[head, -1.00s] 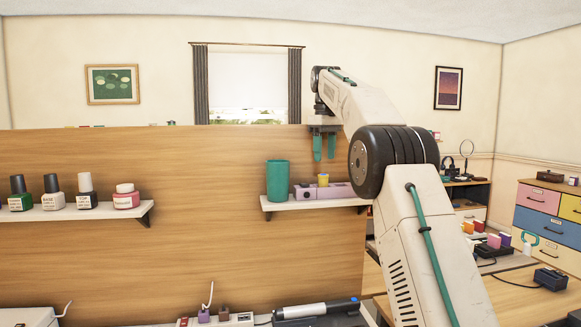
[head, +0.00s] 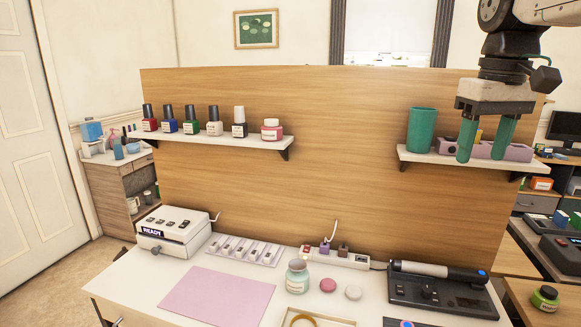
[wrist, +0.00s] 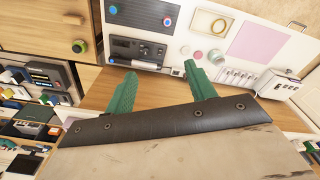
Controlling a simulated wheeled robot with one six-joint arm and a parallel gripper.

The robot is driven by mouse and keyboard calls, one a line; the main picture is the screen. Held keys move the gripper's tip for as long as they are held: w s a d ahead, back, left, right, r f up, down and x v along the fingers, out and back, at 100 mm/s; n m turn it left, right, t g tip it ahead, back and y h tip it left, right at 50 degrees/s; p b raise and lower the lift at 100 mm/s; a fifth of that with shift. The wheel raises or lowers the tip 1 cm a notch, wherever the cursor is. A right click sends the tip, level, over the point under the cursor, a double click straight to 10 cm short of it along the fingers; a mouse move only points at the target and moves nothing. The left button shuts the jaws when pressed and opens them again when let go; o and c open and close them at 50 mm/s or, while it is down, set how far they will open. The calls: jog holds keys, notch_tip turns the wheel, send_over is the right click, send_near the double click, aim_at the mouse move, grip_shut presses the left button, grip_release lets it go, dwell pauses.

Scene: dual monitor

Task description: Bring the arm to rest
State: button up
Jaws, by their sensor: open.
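My gripper (head: 486,138) hangs fingers-down at the upper right of the head view. Its two green fingers are apart with nothing between them. In the head view it appears in front of the right shelf (head: 420,155), overlapping the lilac block holder (head: 518,152) there; whether it touches is not clear. A green cup (head: 421,130) stands on that shelf, left of the fingers. The wrist view also shows the open fingers of my gripper (wrist: 158,88), with the desk beyond them.
The left shelf (head: 205,141) holds several small bottles. The white desk (head: 130,283) carries a pink mat (head: 222,296), a white READY box (head: 172,230), a jar (head: 297,277), a power strip (head: 335,257) and a black device (head: 440,292). A wooden panel (head: 340,175) stands behind.

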jog(key=s+a+f+m, duration=0.1)
jog(key=s+a+f, duration=0.1)
jog(key=s+f, duration=0.7)
jog(key=s+a+f, duration=0.3)
jog(key=s+f, duration=0.6)
jog(key=s, duration=0.1)
jog(key=shift+s+m+t, duration=0.3)
jog(key=shift+s+m, duration=0.1)
